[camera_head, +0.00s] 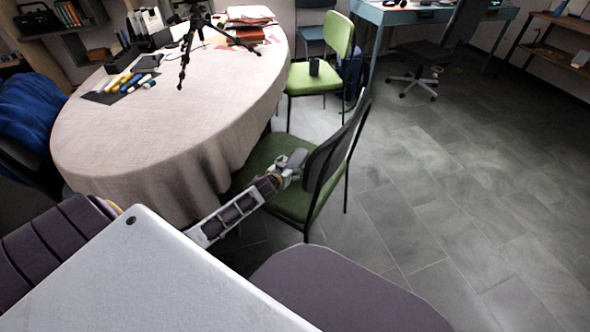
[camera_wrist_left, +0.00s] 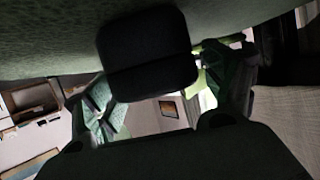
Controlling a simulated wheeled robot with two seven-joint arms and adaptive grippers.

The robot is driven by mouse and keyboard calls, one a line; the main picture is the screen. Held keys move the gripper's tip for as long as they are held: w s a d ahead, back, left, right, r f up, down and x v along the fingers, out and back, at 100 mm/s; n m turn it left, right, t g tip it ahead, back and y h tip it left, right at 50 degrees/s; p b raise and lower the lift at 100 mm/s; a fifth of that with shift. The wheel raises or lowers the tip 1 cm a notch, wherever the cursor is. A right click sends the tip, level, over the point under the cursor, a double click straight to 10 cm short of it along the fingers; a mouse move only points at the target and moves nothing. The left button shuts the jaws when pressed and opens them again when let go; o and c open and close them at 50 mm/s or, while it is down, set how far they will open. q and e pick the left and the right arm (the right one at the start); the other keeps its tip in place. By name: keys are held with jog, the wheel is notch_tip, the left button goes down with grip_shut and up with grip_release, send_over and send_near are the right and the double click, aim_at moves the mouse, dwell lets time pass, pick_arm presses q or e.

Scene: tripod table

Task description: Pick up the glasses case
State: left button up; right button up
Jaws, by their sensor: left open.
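A dark, rounded box, which looks like the glasses case (camera_wrist_left: 148,45), shows at the top middle of the left wrist view, against the green seat (camera_wrist_left: 45,40). That view is upside down, so the case appears to rest on the seat. My left gripper (camera_head: 290,165) is over the near green chair (camera_head: 262,158) in the head view, by its dark backrest. Its fingers (camera_wrist_left: 160,95) are open, one on each side of the case in the wrist view. I cannot tell whether they touch it. The case is not clearly visible in the head view. My right gripper is out of view.
A round table with a pale cloth (camera_head: 160,120) stands left of the chair, with a tripod (camera_head: 195,35), pens and books on it. A second green chair (camera_head: 318,76) behind holds a dark cup-like object (camera_head: 314,67). The tiled floor (camera_head: 450,190) at right is clear.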

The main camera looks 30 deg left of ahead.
pick_arm(q)
jog(key=shift+w, duration=0.1)
jog(key=shift+c, duration=1)
jog(key=c, duration=1)
jog(key=shift+c, duration=0.2)
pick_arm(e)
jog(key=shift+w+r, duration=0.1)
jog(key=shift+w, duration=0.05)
pick_arm(q)
jog(key=shift+r, duration=0.2)
